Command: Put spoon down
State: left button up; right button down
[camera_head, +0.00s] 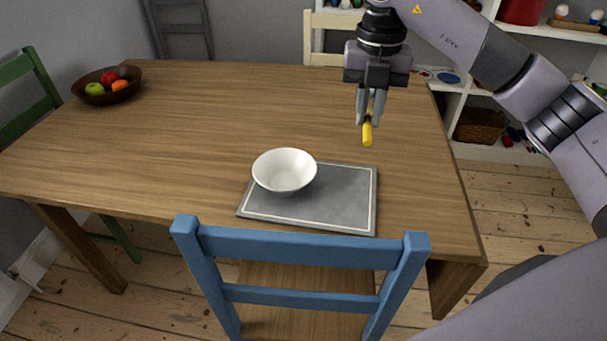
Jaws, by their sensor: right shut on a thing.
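My right gripper (370,115) points down over the right part of the wooden table (200,130). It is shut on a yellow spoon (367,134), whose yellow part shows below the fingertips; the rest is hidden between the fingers. I cannot tell whether the spoon touches the table. It is behind and to the right of a white bowl (285,172). The bowl stands on the left part of a grey placemat (345,200) with a pale border line. My left gripper is not in view.
A dark fruit bowl (97,98) stands at the table's far left. A blue chair (300,245) stands at the front edge, a green chair (22,72) at the left. White shelves (480,105) are behind at the right. The placemat's right part and the table's middle are clear.

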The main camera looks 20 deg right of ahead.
jog(key=shift+w+f, duration=0.15)
jog(key=shift+f, duration=0.15)
jog(key=b, duration=0.2)
send_over(353, 204)
notch_tip(353, 204, down, 5)
notch_tip(353, 204, down, 9)
jog(key=shift+f+b, duration=0.1)
jog(key=shift+b, duration=0.25)
jog(key=shift+f, duration=2.55)
jog(key=shift+f, duration=0.15)
jog(key=c, duration=1.1)
grip_release()
